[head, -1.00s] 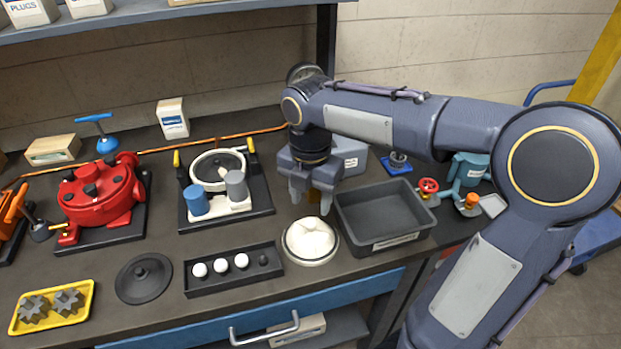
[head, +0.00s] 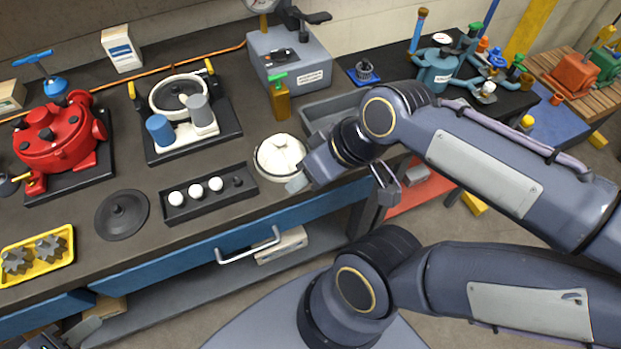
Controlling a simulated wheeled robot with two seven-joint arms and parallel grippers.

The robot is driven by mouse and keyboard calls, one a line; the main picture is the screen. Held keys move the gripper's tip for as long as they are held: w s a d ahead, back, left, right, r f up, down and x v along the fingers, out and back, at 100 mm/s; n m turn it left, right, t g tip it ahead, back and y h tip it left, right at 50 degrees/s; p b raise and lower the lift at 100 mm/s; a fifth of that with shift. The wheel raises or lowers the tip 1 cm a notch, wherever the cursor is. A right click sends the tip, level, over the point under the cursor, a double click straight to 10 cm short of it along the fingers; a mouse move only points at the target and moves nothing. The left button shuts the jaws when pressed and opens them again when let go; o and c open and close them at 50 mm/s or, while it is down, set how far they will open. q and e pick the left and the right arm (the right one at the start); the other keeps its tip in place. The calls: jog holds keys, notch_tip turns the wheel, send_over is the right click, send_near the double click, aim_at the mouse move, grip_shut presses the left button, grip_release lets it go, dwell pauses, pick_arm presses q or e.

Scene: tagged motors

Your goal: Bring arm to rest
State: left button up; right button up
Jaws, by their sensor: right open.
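My right arm comes in from the right and folds back on itself. Its gripper (head: 342,191) is open, fingers spread and empty, over the bench's front edge. One finger overlaps the edge of a round dish with a white domed part (head: 281,155); I cannot tell whether they touch. My left gripper (head: 66,337) shows only in part at the bottom left corner, below the bench front; its jaws are too cut off to read.
The bench (head: 90,240) holds a red pump (head: 60,138), a white ring fixture (head: 180,98), a black tray of white balls (head: 208,190), a yellow tray (head: 36,258) and a grey bin (head: 318,112) partly behind my arm. Free floor (head: 480,225) lies right of the bench.

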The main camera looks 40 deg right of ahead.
jog(key=m, duration=0.1)
jog(key=s+f+m, duration=0.1)
jog(key=m, duration=0.1)
jog(key=shift+a+f+t, duration=0.15)
jog(key=shift+a+t, duration=0.15)
jog(key=shift+a, duration=0.05)
